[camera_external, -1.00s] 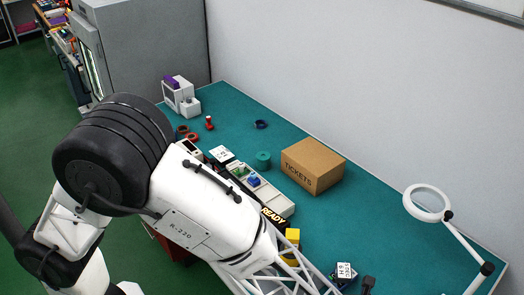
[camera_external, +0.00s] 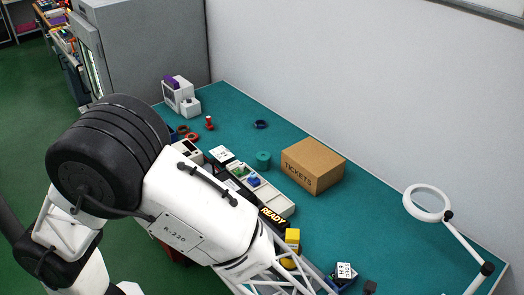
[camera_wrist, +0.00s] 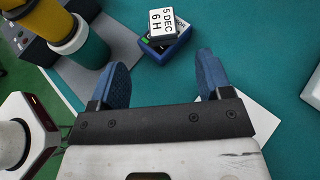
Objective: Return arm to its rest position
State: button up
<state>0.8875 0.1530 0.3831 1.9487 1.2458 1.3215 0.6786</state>
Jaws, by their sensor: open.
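My gripper (camera_wrist: 161,80) shows in the wrist view as two blue fingers set wide apart, open with nothing between them. It is over the teal table (camera_wrist: 285,80), and a white sheet (camera_wrist: 250,115) lies below its right finger. A blue box with a white card reading "5 DEC 6 H" (camera_wrist: 163,22) is just beyond the fingertips, apart from them. In the external view my white arm crosses the lower left and middle, and its gripper end is out of frame or hidden.
A cardboard TICKETS box (camera_external: 312,167) stands mid-table, with a white tray (camera_external: 277,203) to its left. A ring lamp (camera_external: 426,203) is at the right. A yellow and teal cup-like stack (camera_wrist: 80,45) is left of my gripper.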

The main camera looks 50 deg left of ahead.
jog(key=shift+r, duration=0.1)
jog(key=a+r+n+g+h, duration=0.1)
jog(key=a+r+n+g, duration=0.1)
jog(key=a+r+n, duration=0.2)
jog(key=s+a+r+n+g+h, duration=0.1)
jog(key=a+r+n+g, duration=0.1)
jog(key=a+r+n, duration=0.2)
jog(key=s+a+r+n+g+h, duration=0.1)
jog(key=a+r+n, duration=0.3)
jog(key=a+r, duration=0.5)
jog(key=shift+a+r+g, duration=0.2)
jog(key=shift+a+g, duration=0.05)
jog(key=shift+a, duration=0.8)
jog(key=shift+a+r+g, duration=0.15)
jog(key=shift+a+g, duration=0.1)
jog(key=shift+a, duration=0.75)
jog(key=s+a+f+n+h, duration=0.3)
jog(key=s+a+n+h, duration=0.3)
jog(key=s+a+n, duration=0.8)
jog(key=s+a, duration=0.6)
jog(key=s, duration=0.3)
jog(key=shift+s+n+g+h, duration=0.2)
jog(key=shift+n+g+h, duration=0.1)
jog(key=shift+n+g, duration=0.1)
